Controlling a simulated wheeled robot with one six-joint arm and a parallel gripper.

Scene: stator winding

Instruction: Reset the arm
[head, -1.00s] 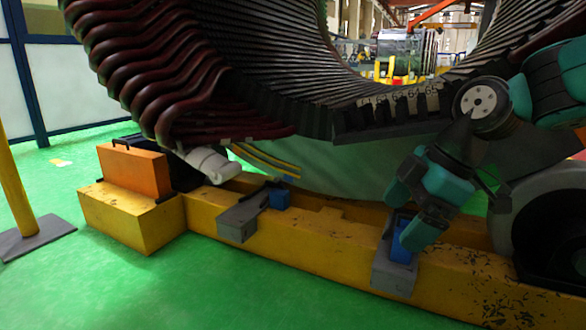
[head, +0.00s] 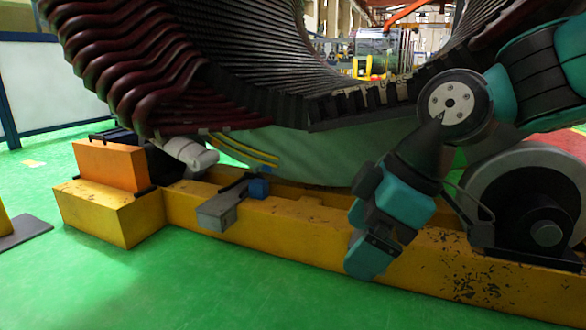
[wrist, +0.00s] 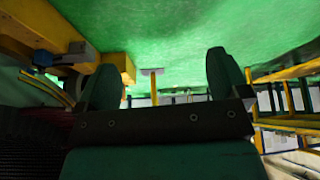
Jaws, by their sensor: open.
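My gripper (head: 366,258) hangs low in front of the yellow base beam, right of centre in the head view, and points down and to the left. In the wrist view its two teal fingers stand wide apart (wrist: 164,82), with nothing held between them. My arm reaches in from the right, in front of the large stator (head: 270,60) with its dark red coil ends.
The yellow beam (head: 290,222) carries a grey block (head: 217,211) with a blue piece (head: 258,188). An orange box (head: 108,165) sits at its left end. A wheel-like roller (head: 545,205) stands to the right. Green floor (head: 190,290) is clear in front.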

